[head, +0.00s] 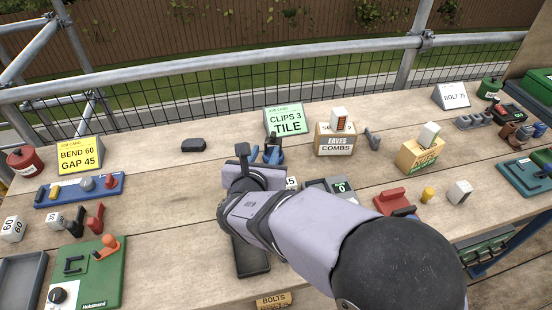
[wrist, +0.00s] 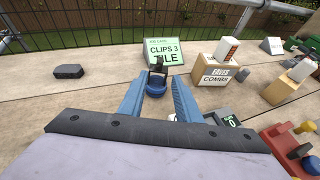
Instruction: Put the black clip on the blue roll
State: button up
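The blue roll (wrist: 156,88) stands in front of the green tile sign, between my gripper's two blue fingers in the wrist view. A black upright piece (wrist: 158,67) shows directly above or just behind the roll; I cannot tell whether it is the black clip or whether it touches the roll. A dark clip-like piece (head: 76,222) stands beside a red one at the left of the table. My gripper (wrist: 158,98) is open, its fingers apart on both sides of the roll, with nothing visibly pinched. In the head view my gripper (head: 264,153) partly hides the roll.
A dark block (head: 193,145) lies left of the roll. The green tile sign (head: 286,121) stands just behind it. The combs box (head: 336,139) and a grey lever-like piece (head: 373,138) are to the right. The table is fairly clear left of my gripper.

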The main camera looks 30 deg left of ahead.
jog(key=w+d+f+m+h, duration=0.1)
jog(key=w+d+m+h, duration=0.15)
jog(key=d, duration=0.25)
jog(key=w+d+f+m+g+h, duration=0.1)
jog(key=w+d+m, duration=0.15)
jog(key=d, duration=0.25)
jog(key=w+d+f+m+h, duration=0.1)
jog(key=d+m, duration=0.2)
jog(key=d, duration=0.2)
jog(key=d+f+m+g+h, duration=0.1)
jog(key=d+m, duration=0.2)
jog(key=d, duration=0.3)
jog(key=s+d+f+m+g+h, duration=0.1)
jog(key=d+m+g+h, duration=0.1)
jog(key=d+m, duration=0.2)
jog(key=s+d+f+m+g+h, duration=0.1)
jog(key=d+m, duration=0.3)
jog(key=d, duration=0.6)
jog(key=shift+s+d+f+g+h, duration=0.15)
jog(key=shift+f+g+h, duration=0.2)
jog(key=shift+f+g, duration=0.2)
jog(key=s+d+f+m+g+y, duration=0.2)
jog(key=s+d+m, duration=0.3)
jog(key=s+m, duration=0.3)
jog(key=s+d+f+m+g+y, duration=0.2)
jog(key=s+d+m+g, duration=0.2)
jog(key=s+m, duration=0.4)
jog(key=d+m, duration=0.1)
jog(key=m, duration=0.4)
jog(key=shift+d+f+m, duration=0.3)
